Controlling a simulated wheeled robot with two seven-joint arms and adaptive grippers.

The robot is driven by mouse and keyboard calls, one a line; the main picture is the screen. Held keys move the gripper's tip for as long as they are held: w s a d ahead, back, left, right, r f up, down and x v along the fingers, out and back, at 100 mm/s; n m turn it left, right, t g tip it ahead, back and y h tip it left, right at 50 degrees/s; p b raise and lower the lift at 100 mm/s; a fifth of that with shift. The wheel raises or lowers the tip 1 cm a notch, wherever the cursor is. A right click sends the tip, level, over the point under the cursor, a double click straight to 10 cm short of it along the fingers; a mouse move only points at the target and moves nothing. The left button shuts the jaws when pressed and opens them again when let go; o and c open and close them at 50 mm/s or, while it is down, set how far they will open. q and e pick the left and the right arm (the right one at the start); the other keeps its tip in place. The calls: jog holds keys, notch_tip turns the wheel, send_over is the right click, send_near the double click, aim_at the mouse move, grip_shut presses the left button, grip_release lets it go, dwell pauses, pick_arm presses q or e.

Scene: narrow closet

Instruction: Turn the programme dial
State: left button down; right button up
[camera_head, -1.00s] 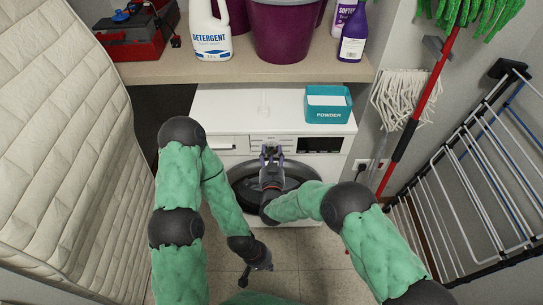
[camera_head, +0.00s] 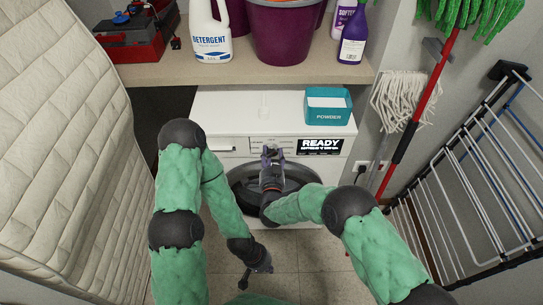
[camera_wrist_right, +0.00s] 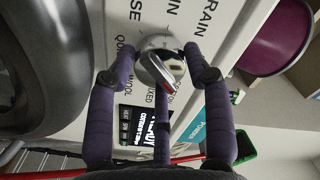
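The programme dial (camera_wrist_right: 163,66) is a round silver knob with a red mark, on the white washing machine's (camera_head: 220,105) front panel. My right gripper (camera_wrist_right: 163,50) has its dark purple fingers closed around the dial, with fingertips at its sides. In the head view this gripper (camera_head: 271,152) reaches up to the panel and hides the dial. The panel's display (camera_head: 319,146) is lit and reads READY; it also shows in the wrist view (camera_wrist_right: 145,128). My left gripper (camera_head: 250,275) hangs low above the floor, away from the machine; its fingers are too small to read.
A teal powder box (camera_head: 328,116) stands on the machine's top. A shelf (camera_head: 280,71) above holds detergent and purple tubs. A mattress (camera_head: 60,150) stands at left; a mop (camera_head: 400,100) and drying rack (camera_head: 480,180) crowd the right.

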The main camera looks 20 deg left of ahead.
jog(key=shift+o, duration=1.3)
jog(key=v, duration=1.2)
